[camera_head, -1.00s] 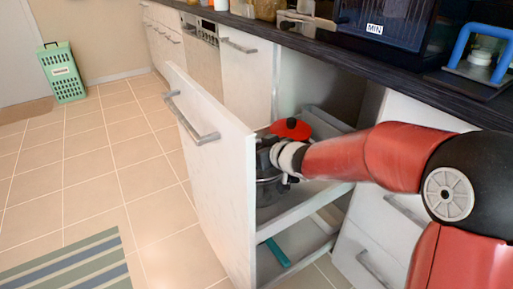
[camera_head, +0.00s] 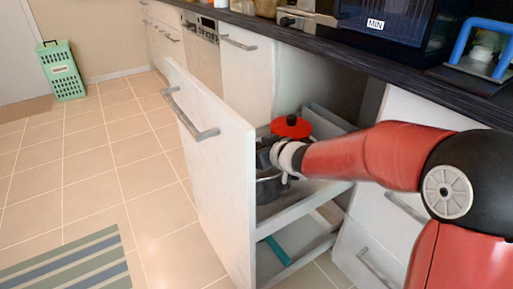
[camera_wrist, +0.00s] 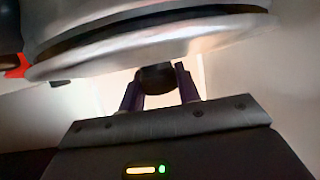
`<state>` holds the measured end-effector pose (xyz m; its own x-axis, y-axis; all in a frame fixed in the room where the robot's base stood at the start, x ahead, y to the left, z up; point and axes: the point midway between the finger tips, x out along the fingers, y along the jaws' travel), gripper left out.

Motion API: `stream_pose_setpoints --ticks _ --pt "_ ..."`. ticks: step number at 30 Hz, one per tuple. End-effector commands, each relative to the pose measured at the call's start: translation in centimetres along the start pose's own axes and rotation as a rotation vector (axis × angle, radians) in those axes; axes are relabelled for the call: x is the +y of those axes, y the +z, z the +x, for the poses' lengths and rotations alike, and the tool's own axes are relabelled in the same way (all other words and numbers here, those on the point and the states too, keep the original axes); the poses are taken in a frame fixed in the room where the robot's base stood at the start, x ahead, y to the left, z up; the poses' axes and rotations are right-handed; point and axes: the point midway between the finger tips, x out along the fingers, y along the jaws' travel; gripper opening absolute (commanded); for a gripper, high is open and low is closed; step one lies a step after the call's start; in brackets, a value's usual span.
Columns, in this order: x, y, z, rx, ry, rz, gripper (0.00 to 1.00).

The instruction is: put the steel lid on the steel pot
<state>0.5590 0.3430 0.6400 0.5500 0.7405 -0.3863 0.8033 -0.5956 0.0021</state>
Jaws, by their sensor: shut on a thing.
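The steel pot (camera_head: 268,188) stands in the upper tray of the pulled-out drawer, partly hidden by my arm and gripper. In the wrist view, my gripper (camera_wrist: 158,80) is shut on the dark knob of the steel lid (camera_wrist: 120,65). The lid's silver rim spans the top of that view. A dark gap separates it from another silver band (camera_wrist: 140,15), which looks like the pot. I cannot tell whether the lid touches the pot. In the head view my gripper (camera_head: 268,155) is over the pot, and the lid is mostly hidden.
A red lid with a black knob (camera_head: 291,127) is just behind the pot in the drawer. The tall drawer front (camera_head: 210,165) stands close on the left. The dark countertop (camera_head: 330,45) runs above. A teal item (camera_head: 277,251) lies in the lower tray.

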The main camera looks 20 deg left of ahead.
Motion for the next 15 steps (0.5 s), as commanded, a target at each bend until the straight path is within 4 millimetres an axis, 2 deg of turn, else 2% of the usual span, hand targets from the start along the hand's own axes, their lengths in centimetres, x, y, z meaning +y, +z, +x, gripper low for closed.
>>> stream_pose_setpoints --ticks 8,9,15 --pt "-0.01 0.56 0.25 0.001 0.000 0.000 0.06" --pt "-0.01 0.51 0.23 0.001 0.000 -0.001 0.35" --pt "-0.01 0.49 0.21 0.001 0.000 0.000 0.58"
